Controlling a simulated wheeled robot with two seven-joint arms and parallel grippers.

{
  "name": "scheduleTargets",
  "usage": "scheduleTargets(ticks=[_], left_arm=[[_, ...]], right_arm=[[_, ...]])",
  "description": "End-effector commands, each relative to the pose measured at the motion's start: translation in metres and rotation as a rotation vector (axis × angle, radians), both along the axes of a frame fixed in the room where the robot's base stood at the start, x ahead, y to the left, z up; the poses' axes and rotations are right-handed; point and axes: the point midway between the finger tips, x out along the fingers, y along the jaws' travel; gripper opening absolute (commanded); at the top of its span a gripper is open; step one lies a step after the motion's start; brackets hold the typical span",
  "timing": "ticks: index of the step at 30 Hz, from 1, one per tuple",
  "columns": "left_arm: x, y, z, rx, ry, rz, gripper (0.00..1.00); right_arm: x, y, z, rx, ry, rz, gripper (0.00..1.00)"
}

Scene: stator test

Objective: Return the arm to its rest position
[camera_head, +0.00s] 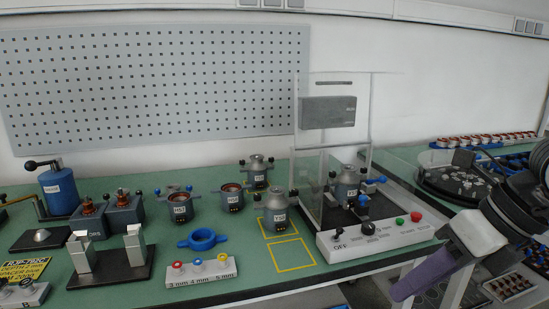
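My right arm (515,205) comes in at the right edge, in front of the table's right end. Its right gripper (428,276) has white and purple parts and points down to the left, clear of the green table. I see nothing held in it, but its finger gap cannot be made out. My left gripper is not in view. Grey stator units stand on the table, one (276,211) by the yellow squares. Another unit (347,187) sits inside the clear-walled test station (385,236).
A round feeder (455,182) stands behind my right arm. The front yellow square (292,255) is empty.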

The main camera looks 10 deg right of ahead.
Motion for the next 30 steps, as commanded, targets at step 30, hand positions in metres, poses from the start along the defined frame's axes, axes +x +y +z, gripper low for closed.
scheduleTargets(ticks=[30], left_arm=[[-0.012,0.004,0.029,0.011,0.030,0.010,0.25]], right_arm=[[0.027,0.104,-0.223,1.895,0.684,-1.826,0.27]])
